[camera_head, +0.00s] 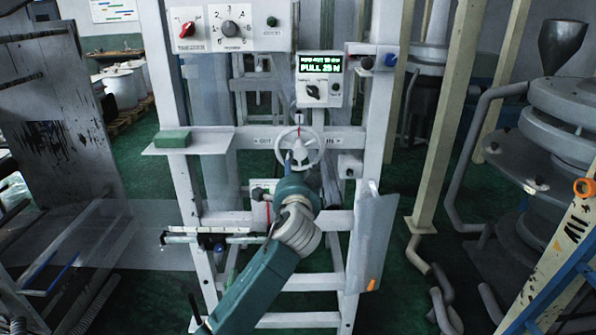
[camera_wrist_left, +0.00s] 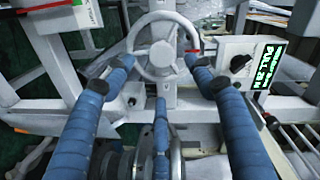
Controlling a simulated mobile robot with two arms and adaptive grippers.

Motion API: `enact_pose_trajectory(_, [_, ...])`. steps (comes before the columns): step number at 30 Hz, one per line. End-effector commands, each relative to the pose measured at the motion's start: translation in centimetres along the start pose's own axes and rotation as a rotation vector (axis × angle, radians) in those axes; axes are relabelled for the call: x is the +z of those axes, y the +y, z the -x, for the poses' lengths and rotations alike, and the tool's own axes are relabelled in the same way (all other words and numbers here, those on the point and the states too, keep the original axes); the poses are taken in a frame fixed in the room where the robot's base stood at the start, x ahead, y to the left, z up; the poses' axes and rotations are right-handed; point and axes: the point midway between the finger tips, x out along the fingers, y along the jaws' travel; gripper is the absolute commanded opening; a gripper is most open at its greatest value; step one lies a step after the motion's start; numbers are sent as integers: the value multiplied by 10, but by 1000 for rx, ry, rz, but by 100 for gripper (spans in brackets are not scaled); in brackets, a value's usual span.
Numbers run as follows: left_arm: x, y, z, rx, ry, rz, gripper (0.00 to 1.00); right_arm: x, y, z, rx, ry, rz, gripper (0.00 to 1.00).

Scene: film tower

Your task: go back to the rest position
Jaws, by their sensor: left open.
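My left gripper (camera_head: 292,162) reaches up from the bottom of the head view to the white handwheel (camera_head: 313,148) on the machine frame. In the left wrist view the blue-wrapped fingers of the gripper (camera_wrist_left: 160,64) are spread apart and hold nothing. Their tips are close to the lower left and lower right of the handwheel's rim (camera_wrist_left: 141,25); I cannot tell whether they touch it. In the head view the gripper and wrist cover part of the frame below the wheel. My right gripper is not in view.
A display box reading "PULL 25 N" (camera_head: 313,94) is above the wheel. A green block (camera_head: 173,139) lies on a shelf to the left. Beige posts (camera_head: 447,120) and grey machinery (camera_head: 560,130) stand right. Green floor shows between them.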

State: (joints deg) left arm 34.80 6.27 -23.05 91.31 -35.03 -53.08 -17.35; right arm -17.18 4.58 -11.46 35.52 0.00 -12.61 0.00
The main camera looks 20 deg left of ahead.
Motion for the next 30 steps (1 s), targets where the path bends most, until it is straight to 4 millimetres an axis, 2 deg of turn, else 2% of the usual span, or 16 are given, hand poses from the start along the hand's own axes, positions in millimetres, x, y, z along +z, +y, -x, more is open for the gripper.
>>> enact_pose_trajectory(12, [1, 2, 4, 3, -1, 0, 55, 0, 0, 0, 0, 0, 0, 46])
enact_pose_trajectory(14, [5, 10, 2, 15, -5, 0, 55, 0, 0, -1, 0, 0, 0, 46])
enact_pose_trajectory(16, [16, 31, 0, 47, -15, 2, 55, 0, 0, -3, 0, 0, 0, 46])
enact_pose_trajectory(17, [23, 44, -1, 66, -22, 3, 55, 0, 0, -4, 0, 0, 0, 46])
enact_pose_trajectory(20, [53, 102, -3, 153, -49, 15, 55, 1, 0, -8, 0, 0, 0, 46])
enact_pose_trajectory(21, [68, 129, -2, 194, -63, 23, 55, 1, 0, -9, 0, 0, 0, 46])
enact_pose_trajectory(23, [92, 170, 2, 255, -85, 36, 55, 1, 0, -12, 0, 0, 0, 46])
enact_pose_trajectory(24, [107, 196, 6, 294, -99, 46, 55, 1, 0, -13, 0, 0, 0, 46])
enact_pose_trajectory(26, [131, 235, 15, 352, -125, 64, 55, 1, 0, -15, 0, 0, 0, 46])
enact_pose_trajectory(30, [188, 322, 45, 480, -190, 110, 55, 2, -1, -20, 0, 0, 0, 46])
